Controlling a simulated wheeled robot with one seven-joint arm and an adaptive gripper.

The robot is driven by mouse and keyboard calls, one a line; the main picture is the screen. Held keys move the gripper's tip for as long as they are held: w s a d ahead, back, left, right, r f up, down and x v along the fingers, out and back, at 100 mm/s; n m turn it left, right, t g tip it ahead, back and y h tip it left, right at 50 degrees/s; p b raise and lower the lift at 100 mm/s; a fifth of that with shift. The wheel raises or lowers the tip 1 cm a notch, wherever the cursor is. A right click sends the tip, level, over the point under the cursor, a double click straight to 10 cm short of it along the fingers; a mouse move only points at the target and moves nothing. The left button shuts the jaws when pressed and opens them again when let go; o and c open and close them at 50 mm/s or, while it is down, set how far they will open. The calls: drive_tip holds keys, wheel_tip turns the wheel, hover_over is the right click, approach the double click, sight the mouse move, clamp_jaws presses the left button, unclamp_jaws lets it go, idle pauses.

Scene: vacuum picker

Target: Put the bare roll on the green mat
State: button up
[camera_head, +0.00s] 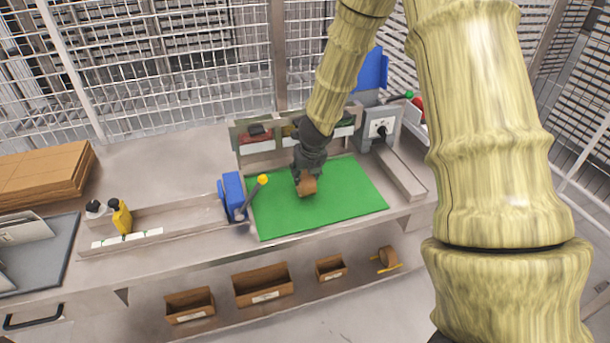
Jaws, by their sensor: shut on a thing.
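My gripper (305,172) is over the middle of the green mat (345,195), pointing down. It is shut on a small brown roll (307,186), which shows just below the fingers. The roll is at or just above the mat; I cannot tell whether it touches. The fingers and the far side of the roll are partly hidden by the gripper's own body. The green mat lies flat on the workbench and is otherwise bare.
A blue block with a yellow-knobbed lever (262,181) stands at the mat's left edge. A grey machine (381,127) stands behind right. Bins (258,146) line the mat's back. Brown boxes (262,284) and a tape roll (387,257) sit on the lower shelf.

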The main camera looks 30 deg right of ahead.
drive_tip(key=shift+f, duration=0.3)
drive_tip(key=shift+f, duration=0.15)
drive_tip(key=o, duration=1.1)
drive_tip(key=shift+o, duration=0.2)
drive_tip(key=shift+r, duration=0.35)
drive_tip(key=p+v, duration=0.2)
drive_tip(key=v, duration=0.9)
drive_tip(key=shift+s+r, duration=0.25)
drive_tip(key=shift+r, duration=0.05)
drive_tip(key=shift+a, duration=0.15)
